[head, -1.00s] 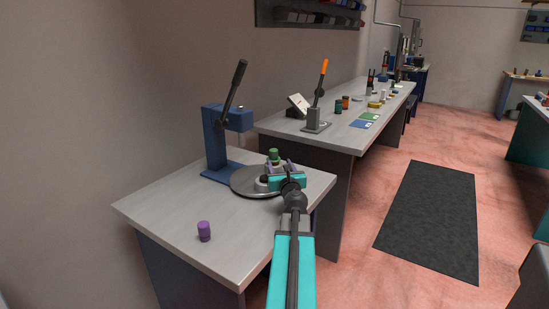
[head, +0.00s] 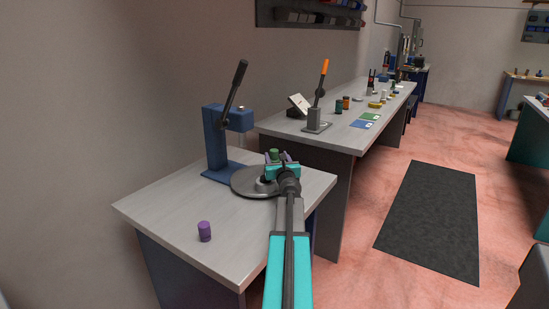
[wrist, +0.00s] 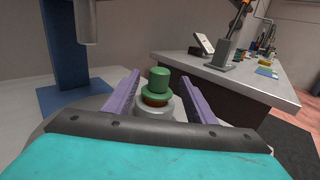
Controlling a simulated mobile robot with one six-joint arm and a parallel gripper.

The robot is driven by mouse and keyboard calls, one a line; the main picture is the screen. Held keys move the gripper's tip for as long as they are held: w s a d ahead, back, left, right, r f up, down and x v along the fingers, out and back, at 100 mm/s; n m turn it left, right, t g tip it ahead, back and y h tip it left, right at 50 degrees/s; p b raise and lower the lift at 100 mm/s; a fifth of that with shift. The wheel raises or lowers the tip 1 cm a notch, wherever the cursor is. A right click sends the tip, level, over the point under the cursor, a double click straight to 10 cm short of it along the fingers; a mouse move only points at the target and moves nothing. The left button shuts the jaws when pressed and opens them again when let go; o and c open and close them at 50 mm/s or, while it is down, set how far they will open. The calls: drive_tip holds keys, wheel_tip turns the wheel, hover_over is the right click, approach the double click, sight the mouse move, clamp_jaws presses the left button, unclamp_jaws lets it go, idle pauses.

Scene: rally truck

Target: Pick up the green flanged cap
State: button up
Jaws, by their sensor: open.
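The green flanged cap (wrist: 159,80) stands upright in the wrist view, on top of a pale round holder (wrist: 153,108) with a brown ring between them. In the head view the cap (head: 274,154) shows just beyond my gripper (head: 276,160), above the round grey turntable (head: 245,181). In the wrist view my gripper (wrist: 158,92) is open. Its two purple fingers stand one on each side of the cap, with gaps between. The head view partly hides the cap's lower part and the holder behind my gripper.
A blue lever press (head: 214,140) stands behind the turntable, at the left. A purple cylinder (head: 204,231) stands at the table's front. A second bench (head: 345,133) with an orange-handled press (head: 320,100) lies beyond. The table's left part is bare.

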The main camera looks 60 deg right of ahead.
sight(274, 150)
drive_tip(key=shift+w+d, duration=0.15)
idle(0.3)
drive_tip(key=shift+x, duration=2.5)
drive_tip(key=shift+r, duration=0.1)
drive_tip(key=c, duration=1.2)
drive_tip(key=shift+r+p, duration=1.05)
drive_tip(key=shift+r, duration=0.85)
drive_tip(key=w+v, duration=0.1)
drive_tip(key=v, duration=0.4)
drive_tip(key=a+v, duration=0.1)
drive_tip(key=v, duration=0.4)
drive_tip(key=w+a+r+p+v, duration=0.1)
drive_tip(key=v, duration=0.4)
drive_tip(key=shift+w+a+r, duration=0.1)
drive_tip(key=shift+w+a, duration=0.05)
drive_tip(key=shift+a, duration=0.35)
